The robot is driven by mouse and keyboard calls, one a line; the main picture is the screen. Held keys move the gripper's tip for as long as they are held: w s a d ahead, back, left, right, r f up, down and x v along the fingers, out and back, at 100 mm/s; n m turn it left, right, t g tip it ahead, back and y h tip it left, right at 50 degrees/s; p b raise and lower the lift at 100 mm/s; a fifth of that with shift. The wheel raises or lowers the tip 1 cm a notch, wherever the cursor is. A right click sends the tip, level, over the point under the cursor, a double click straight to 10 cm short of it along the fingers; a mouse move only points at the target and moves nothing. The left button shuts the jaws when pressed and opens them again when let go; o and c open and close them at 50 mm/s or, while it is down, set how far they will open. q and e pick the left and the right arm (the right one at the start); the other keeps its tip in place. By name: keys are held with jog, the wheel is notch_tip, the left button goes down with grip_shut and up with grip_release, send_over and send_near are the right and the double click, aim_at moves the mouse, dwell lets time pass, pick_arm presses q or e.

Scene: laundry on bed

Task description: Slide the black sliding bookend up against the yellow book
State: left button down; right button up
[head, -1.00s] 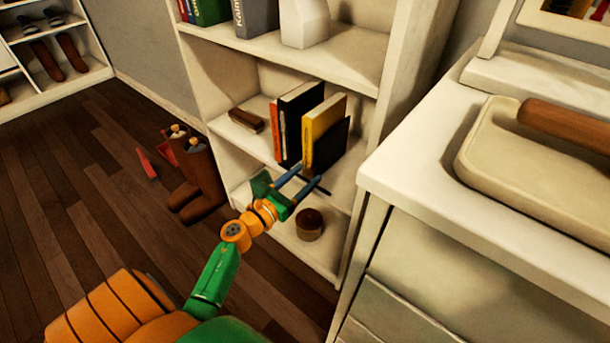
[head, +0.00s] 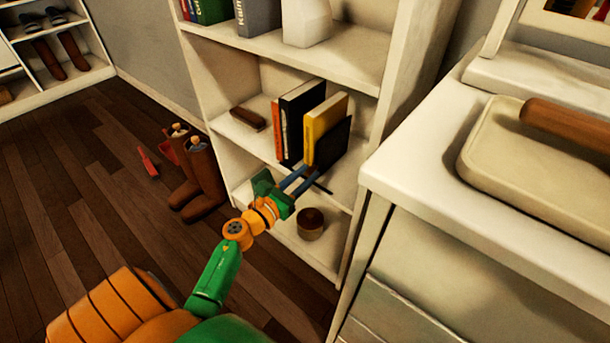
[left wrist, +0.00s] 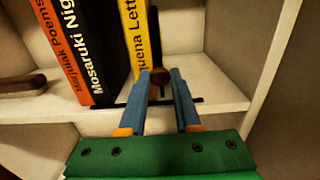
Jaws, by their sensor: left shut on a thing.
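The yellow book (head: 326,125) stands upright on the middle shelf and also shows in the left wrist view (left wrist: 134,38). The black sliding bookend (head: 335,147) stands just right of it. I cannot tell whether book and bookend touch. My left gripper (head: 309,174) is at the shelf's front edge, its blue fingers shut on the bookend's brown knob (left wrist: 160,77). The fingers hide part of the bookend. My right gripper is not in view.
A black book (head: 299,110) and an orange book (head: 277,130) stand left of the yellow book. A brown object (head: 248,118) lies farther left. A round brown container (head: 311,223) sits on the shelf below. A white cabinet (head: 430,180) stands close on the right.

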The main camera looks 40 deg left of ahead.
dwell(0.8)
pick_arm(q)
jog(key=shift+a, duration=0.1)
jog(key=shift+a+f+b, duration=0.1)
jog(key=shift+a+b, duration=0.15)
jog(key=shift+b, duration=0.25)
jog(key=c, duration=0.6)
grip_release()
jog(key=shift+c, duration=0.2)
